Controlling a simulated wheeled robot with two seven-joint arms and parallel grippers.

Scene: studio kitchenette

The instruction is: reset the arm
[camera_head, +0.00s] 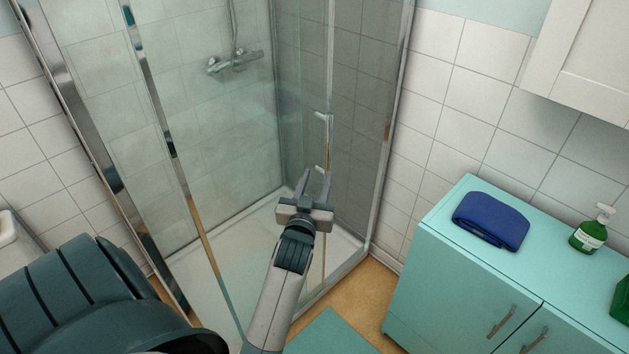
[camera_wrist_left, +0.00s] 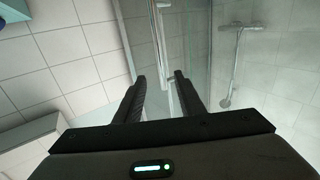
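My left gripper (camera_head: 316,172) is at the middle of the head view, in front of the glass shower enclosure, with its fingers pointing away from me. The left wrist view shows its two dark fingers (camera_wrist_left: 160,76) apart, with nothing clearly held between them. The shower's metal door handle (camera_head: 328,143) is just beyond the fingertips. It also shows in the wrist view (camera_wrist_left: 158,32), ahead of the gap between the fingers. I cannot tell whether the fingers touch it. My right gripper is in neither view.
A teal cabinet (camera_head: 450,283) stands to the right, with a folded blue towel (camera_head: 491,220) and a green soap bottle (camera_head: 589,236) on top. A white wall cupboard (camera_head: 585,55) hangs above. A teal mat (camera_head: 330,335) lies on the floor. A shower mixer (camera_head: 234,63) is behind the glass.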

